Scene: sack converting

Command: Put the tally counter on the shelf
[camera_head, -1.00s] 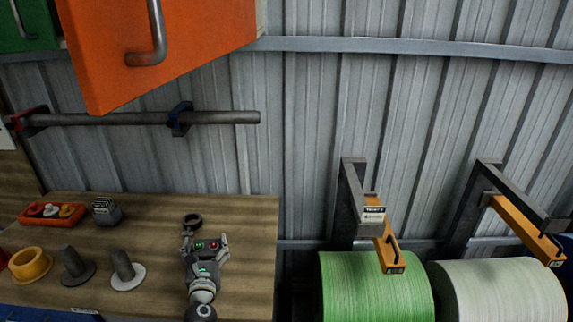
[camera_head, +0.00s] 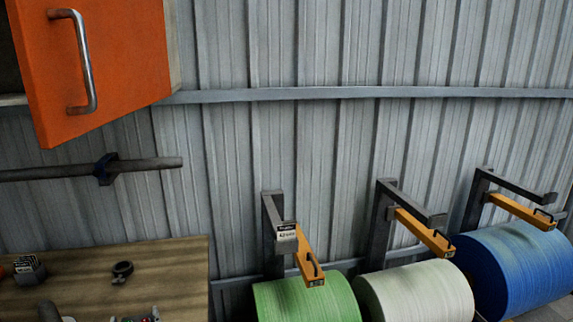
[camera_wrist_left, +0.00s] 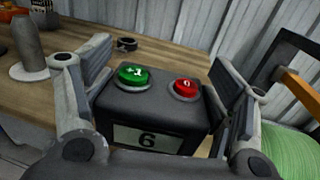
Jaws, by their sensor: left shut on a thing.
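The tally counter (camera_wrist_left: 150,105) is a dark box with a green "+1" button, a red "0" button and a window reading 6. My left gripper (camera_wrist_left: 155,95) is shut on it, one finger on each side, in the left wrist view. In the head view only the top of the counter (camera_head: 142,318) shows at the bottom edge, in front of the wooden table (camera_head: 170,275). I cannot tell whether it touches the table. My right gripper is not in view. No shelf is clearly visible; an orange cabinet door (camera_head: 95,65) hangs at upper left.
A dark ring (camera_head: 122,270) and a small dark labelled item (camera_head: 28,268) lie on the table. A grey bar (camera_head: 60,172) runs along the wall above it. Green (camera_head: 305,300), white (camera_head: 415,292) and blue (camera_head: 520,265) rolls stand to the right under brackets.

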